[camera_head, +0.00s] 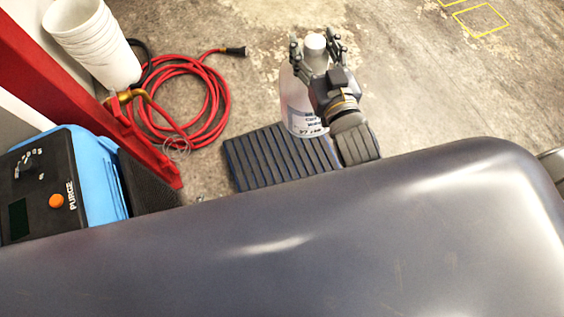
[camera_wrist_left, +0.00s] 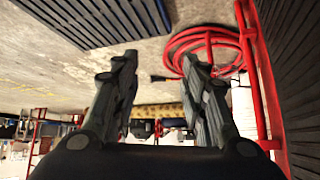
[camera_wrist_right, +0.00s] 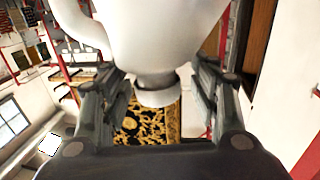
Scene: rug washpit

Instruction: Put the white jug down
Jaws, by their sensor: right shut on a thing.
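The white jug (camera_head: 297,108) is upright in the head view, with a label low on its side and a white cap on top. My right gripper (camera_head: 315,42) is shut around its neck, just below the cap. The right wrist view shows the jug's white body and handle (camera_wrist_right: 140,25), with its neck between the fingers (camera_wrist_right: 155,72). The jug's base is over or at the far right part of a black ribbed mat (camera_head: 265,165); I cannot tell if it touches. My left gripper (camera_wrist_left: 160,65) is open and empty in its wrist view, and outside the head view.
A coiled red hose (camera_head: 222,115) lies on the concrete floor left of the jug. A stack of white buckets (camera_head: 95,40) and a blue machine marked PURGE (camera_head: 92,180) stand at the left, beside a red frame (camera_head: 60,85). The floor right of the jug is clear.

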